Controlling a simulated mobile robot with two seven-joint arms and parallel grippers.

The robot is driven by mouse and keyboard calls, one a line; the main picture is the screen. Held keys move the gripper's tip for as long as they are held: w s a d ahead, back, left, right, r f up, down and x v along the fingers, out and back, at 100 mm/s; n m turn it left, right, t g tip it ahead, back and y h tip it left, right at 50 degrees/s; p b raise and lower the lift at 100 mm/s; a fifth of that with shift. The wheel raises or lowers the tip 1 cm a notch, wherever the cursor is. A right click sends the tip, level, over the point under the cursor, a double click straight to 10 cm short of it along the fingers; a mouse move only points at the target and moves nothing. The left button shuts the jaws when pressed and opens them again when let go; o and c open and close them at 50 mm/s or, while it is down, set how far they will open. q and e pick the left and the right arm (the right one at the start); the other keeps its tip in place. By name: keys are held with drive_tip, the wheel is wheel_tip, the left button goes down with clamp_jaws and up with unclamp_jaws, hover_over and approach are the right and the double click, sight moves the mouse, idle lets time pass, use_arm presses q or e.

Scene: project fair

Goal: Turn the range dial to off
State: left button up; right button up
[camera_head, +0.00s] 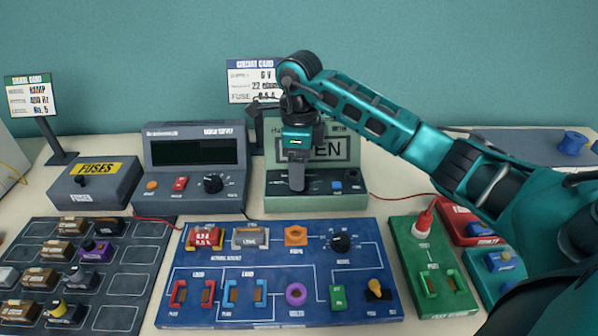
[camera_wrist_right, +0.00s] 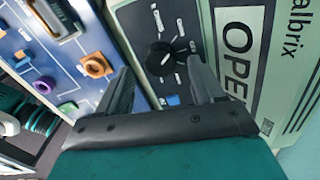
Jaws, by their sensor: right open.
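The green meter (camera_head: 345,200) stands behind the blue circuit board and its screen reads OPEN. Its black range dial (camera_wrist_right: 159,58) shows in the right wrist view, with white labels around it. In the head view the dial is hidden behind my right gripper. I cannot tell which label the dial points to. My right gripper (camera_head: 297,182) points down in front of the meter's control panel. In the right wrist view my right gripper (camera_wrist_right: 160,78) is open, with its fingers on either side of the dial and nothing held. Contact is not clear. My left gripper is not in view.
The blue board (camera_head: 215,310) in front carries blocks, a purple ring (camera_head: 296,294) and another black knob (camera_head: 341,242). A grey supply (camera_head: 195,170) stands left of the meter. A green board (camera_head: 405,255) with a red plug (camera_head: 424,222) lies to the right.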

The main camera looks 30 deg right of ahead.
drive_tip(key=shift+f, duration=1)
drive_tip(key=c, duration=1.1)
